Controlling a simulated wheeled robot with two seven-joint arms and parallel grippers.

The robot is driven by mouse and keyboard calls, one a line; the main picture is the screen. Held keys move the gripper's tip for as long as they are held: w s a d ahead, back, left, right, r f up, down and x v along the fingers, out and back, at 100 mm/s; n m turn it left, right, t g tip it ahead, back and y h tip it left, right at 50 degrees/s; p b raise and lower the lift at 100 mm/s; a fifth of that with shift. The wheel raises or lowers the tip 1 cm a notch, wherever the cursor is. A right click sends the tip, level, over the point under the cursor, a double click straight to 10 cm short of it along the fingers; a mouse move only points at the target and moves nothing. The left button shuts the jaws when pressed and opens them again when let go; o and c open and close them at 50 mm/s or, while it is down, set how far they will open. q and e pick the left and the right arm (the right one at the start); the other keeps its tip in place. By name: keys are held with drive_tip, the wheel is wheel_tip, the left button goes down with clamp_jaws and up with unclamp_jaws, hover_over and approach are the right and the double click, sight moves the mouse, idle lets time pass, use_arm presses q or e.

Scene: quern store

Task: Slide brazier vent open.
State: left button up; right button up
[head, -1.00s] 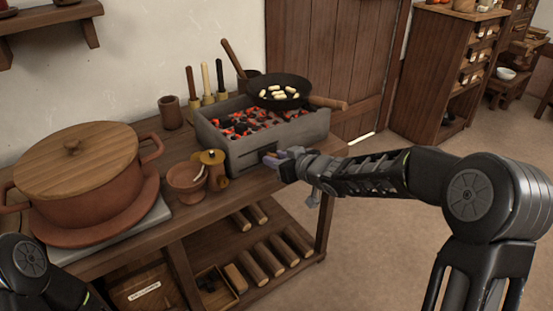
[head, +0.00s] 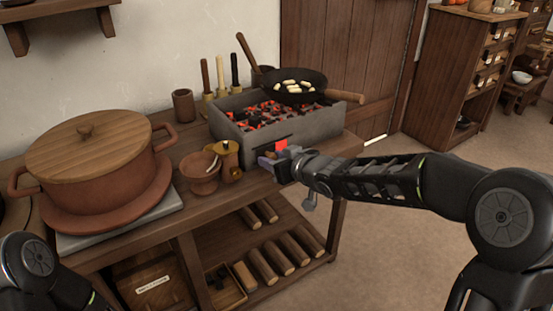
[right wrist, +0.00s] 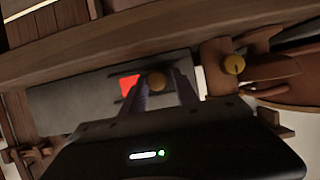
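The grey brazier (head: 322,124) stands at the table's back right corner, full of glowing coals. A red glowing vent opening (head: 281,145) shows in its front face, and also in the right wrist view (right wrist: 130,85). The round wooden vent knob (right wrist: 157,80) is beside the opening. My right gripper (head: 272,161) is at the brazier's front, its fingers closed around the knob, one on each side, in the right wrist view (right wrist: 160,88). In the head view the gripper partly hides the vent. Part of my left arm shows at lower left; its gripper is out of view.
A black pan (head: 297,90) with pale food sits on the brazier, its handle sticking out right. A clay bowl (head: 200,171) and a brass-coloured pot (head: 229,163) stand close left of my right gripper. A large lidded pot (head: 95,172) is further left. The floor at right is clear.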

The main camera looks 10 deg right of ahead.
drive_tip(key=o, duration=0.3)
drive_tip(key=shift+a, duration=0.1)
drive_tip(key=shift+s+d+r, duration=0.25)
drive_tip(key=shift+s+r, duration=0.05)
drive_tip(key=shift+s, duration=0.05)
drive_tip(key=p+v, duration=0.3)
drive_tip(key=v, duration=0.4)
drive_tip(key=shift+a+f, duration=0.1)
drive_tip(key=shift+f, duration=0.1)
